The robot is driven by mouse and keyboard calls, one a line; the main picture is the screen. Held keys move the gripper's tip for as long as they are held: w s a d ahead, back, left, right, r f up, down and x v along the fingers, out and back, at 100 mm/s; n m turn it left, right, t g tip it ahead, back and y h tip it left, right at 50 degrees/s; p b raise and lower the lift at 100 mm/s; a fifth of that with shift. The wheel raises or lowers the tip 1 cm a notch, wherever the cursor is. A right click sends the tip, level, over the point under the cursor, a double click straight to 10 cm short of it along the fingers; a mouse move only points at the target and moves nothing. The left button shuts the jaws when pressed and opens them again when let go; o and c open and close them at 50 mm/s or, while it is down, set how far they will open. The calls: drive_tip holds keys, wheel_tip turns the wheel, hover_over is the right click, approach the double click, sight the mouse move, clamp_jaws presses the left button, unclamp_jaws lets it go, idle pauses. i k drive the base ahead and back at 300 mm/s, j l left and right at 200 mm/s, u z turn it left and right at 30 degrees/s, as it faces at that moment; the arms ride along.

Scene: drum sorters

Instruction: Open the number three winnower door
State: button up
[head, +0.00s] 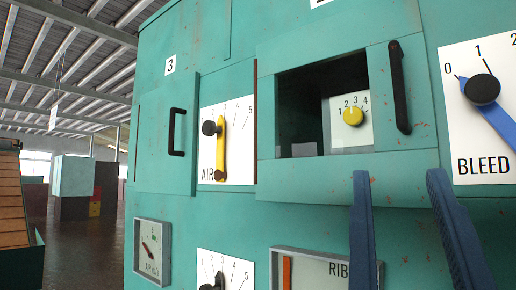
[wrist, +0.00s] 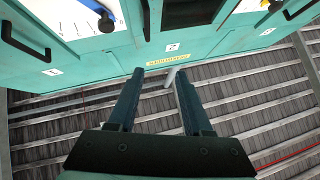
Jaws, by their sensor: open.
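The number three door (head: 153,140) is a teal panel at the left of the machine front in the head view, under a white "3" label (head: 170,65). Its black handle (head: 177,132) stands upright near its right edge. The panel looks shut, with no gap showing. In the wrist view, which is upside down, a black handle (wrist: 299,10) at the upper right appears to be the same one. My gripper (head: 399,178) is open and empty, well right of and lower than that handle. Its blue fingers also show in the wrist view (wrist: 160,74), apart from the machine.
The middle opening (head: 300,105) shows a yellow knob (head: 353,116); its black handle (head: 399,87) is to the right. An AIR dial with a yellow lever (head: 220,150) is just right of door three. A BLEED dial (head: 482,90) is far right. Open floor lies left.

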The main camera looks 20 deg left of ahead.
sight(166, 162)
drive_tip(key=u, duration=1.15)
drive_tip(key=i+j+z, duration=0.2)
drive_tip(key=i+j, duration=0.25)
